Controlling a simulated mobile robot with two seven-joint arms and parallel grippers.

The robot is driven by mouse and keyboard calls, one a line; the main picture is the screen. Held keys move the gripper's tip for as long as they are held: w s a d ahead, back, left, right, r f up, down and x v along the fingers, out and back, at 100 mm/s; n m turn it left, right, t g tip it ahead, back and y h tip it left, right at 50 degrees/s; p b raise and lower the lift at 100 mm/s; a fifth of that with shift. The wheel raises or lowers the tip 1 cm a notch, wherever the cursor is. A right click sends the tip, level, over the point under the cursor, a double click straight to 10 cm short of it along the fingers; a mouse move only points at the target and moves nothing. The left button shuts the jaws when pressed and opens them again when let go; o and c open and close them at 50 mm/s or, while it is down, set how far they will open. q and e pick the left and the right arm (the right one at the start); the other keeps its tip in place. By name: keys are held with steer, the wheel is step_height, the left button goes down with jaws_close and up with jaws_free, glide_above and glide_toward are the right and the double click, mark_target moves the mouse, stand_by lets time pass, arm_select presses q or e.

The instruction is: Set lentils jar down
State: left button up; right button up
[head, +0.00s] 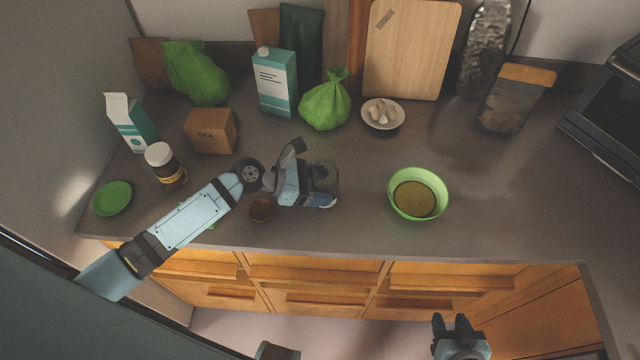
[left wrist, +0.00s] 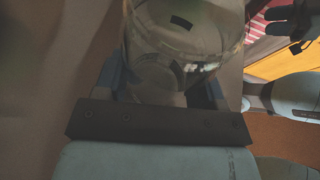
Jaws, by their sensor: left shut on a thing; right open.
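The lentils jar (head: 326,173) is clear glass and looks nearly empty. In the head view it is partly hidden by my left gripper (head: 318,184), which is shut on it above the middle of the counter. The left wrist view shows the clear jar (left wrist: 180,45) between the fingers of my left gripper (left wrist: 165,95). I cannot tell whether its base touches the counter. A light green bowl (head: 418,171) to the right holds a brown-green fill. My right gripper (head: 455,328) is open and empty, low in the head view in front of the drawers.
The grey counter (head: 350,235) is clear between jar and bowl and along the front. A small brown round item (head: 262,210) sits left of the jar. Behind stand a green bag (head: 326,104), a carton (head: 275,82), a tea box (head: 211,131) and a garlic bowl (head: 383,114).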

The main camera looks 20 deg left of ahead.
arm_select(q)
steer(key=o, duration=1.1)
steer(key=shift+a+r, duration=0.1)
steer(key=b+v, duration=0.1)
steer(key=v, duration=1.1)
